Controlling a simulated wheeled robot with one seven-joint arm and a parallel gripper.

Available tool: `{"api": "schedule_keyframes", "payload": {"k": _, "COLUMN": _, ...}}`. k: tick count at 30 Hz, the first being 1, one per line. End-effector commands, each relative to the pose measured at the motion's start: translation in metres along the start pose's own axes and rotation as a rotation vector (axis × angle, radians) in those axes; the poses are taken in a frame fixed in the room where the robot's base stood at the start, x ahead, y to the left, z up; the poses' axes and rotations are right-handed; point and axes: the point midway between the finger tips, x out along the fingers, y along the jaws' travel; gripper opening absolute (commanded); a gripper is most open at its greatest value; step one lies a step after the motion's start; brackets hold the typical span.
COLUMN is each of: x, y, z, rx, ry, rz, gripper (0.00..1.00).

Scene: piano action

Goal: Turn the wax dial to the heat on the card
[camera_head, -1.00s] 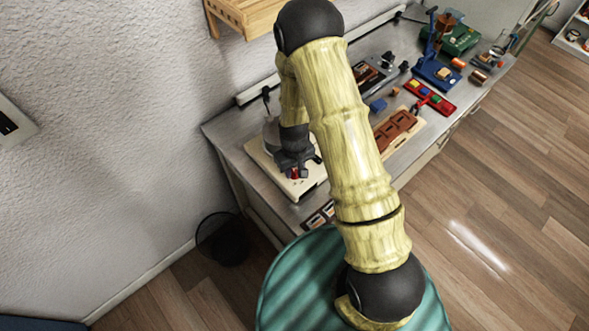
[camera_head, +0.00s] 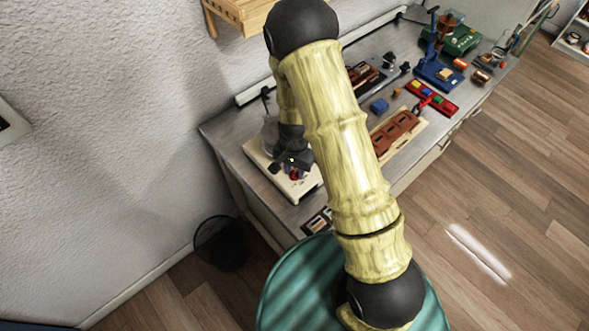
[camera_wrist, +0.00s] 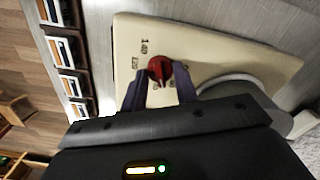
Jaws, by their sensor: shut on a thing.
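The wax dial is a red knob (camera_wrist: 160,70) on a cream heater base (camera_wrist: 215,40) in the wrist view. Printed numbers lie around it; two look like 140 and 120, others are partly hidden by the fingers. My gripper (camera_wrist: 160,88) has its two dark fingers on either side of the knob, shut on it. Which number the knob points at is unclear. In the head view, my gripper (camera_head: 294,172) is low over the front of the cream base (camera_head: 258,160), with red showing between its fingers. I cannot make out a card with a readable heat.
A round grey pot (camera_wrist: 235,88) stands on the base beside the dial. Several framed, card-like pieces (camera_wrist: 70,86) line the bench's near end. A brown moulded tray (camera_head: 395,132), blue block (camera_head: 379,105) and red tray (camera_head: 440,103) lie farther along. A black bin (camera_head: 221,243) stands on the floor.

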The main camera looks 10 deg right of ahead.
Motion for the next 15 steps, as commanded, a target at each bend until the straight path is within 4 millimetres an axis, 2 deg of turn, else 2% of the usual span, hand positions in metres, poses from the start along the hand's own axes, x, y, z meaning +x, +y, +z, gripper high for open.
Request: {"api": "schedule_keyframes", "payload": {"k": 15, "x": -0.0015, "y": -0.0006, "z": 0.0, "rx": 0.492, "ry": 0.001, "rz": -0.001, "gripper": 0.07}}
